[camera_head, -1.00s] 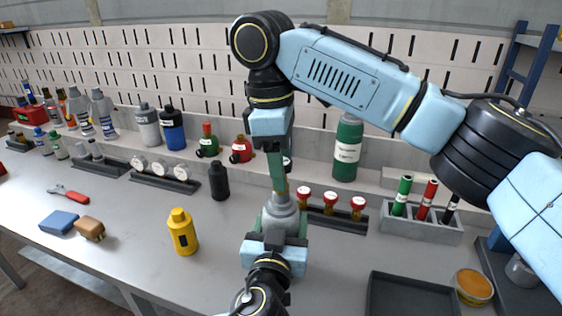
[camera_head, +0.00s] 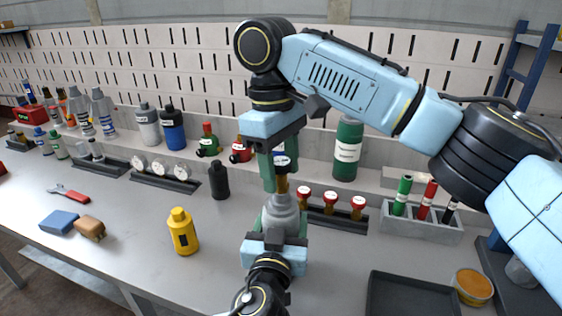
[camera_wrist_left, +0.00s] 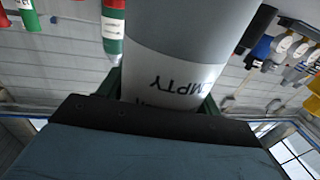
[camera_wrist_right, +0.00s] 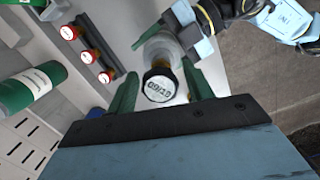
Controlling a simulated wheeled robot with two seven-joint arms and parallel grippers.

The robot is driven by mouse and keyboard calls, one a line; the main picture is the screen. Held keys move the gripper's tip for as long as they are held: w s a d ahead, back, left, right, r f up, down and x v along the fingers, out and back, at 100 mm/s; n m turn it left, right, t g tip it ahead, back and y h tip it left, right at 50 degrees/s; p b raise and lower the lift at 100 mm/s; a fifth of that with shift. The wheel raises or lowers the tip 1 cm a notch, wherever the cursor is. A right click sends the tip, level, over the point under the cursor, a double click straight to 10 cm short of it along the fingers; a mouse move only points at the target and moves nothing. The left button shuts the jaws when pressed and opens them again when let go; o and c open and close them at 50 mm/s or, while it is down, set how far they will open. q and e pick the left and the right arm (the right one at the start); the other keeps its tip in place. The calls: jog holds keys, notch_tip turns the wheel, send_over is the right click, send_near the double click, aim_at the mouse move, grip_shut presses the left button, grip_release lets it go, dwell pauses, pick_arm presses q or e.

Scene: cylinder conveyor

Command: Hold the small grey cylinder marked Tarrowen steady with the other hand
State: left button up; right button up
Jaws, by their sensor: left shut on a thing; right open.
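A small grey cylinder (camera_head: 284,207) stands upright in my left gripper (camera_head: 283,228), whose green fingers are shut around its body. In the left wrist view the cylinder (camera_wrist_left: 190,45) shows upside-down lettering ending in "MPTY"; the name Tarrowen is not readable. A gold stem (camera_head: 282,186) with a round dark-rimmed, white-faced knob (camera_head: 285,160) rises above the cylinder. My right gripper (camera_head: 279,176) is open, pointing down from above, its fingers around the knob. In the right wrist view the knob (camera_wrist_right: 160,86) lies between the green fingers, with a gap on both sides.
A rack of red-capped valves (camera_head: 331,196) and a green bottle (camera_head: 347,150) stand behind to the right. A yellow bottle (camera_head: 182,232) and a black bottle (camera_head: 219,181) stand left. A dark tray (camera_head: 410,295) lies front right. The bench between the yellow bottle and my left gripper is clear.

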jog(key=shift+f, duration=0.85)
jog(key=c, duration=1.1)
jog(key=n, duration=0.4)
jog(key=shift+n+t, duration=0.3)
jog(key=shift+n, duration=0.7)
jog(key=shift+n, duration=1)
jog(key=n, duration=0.4)
jog(key=shift+t, duration=0.4)
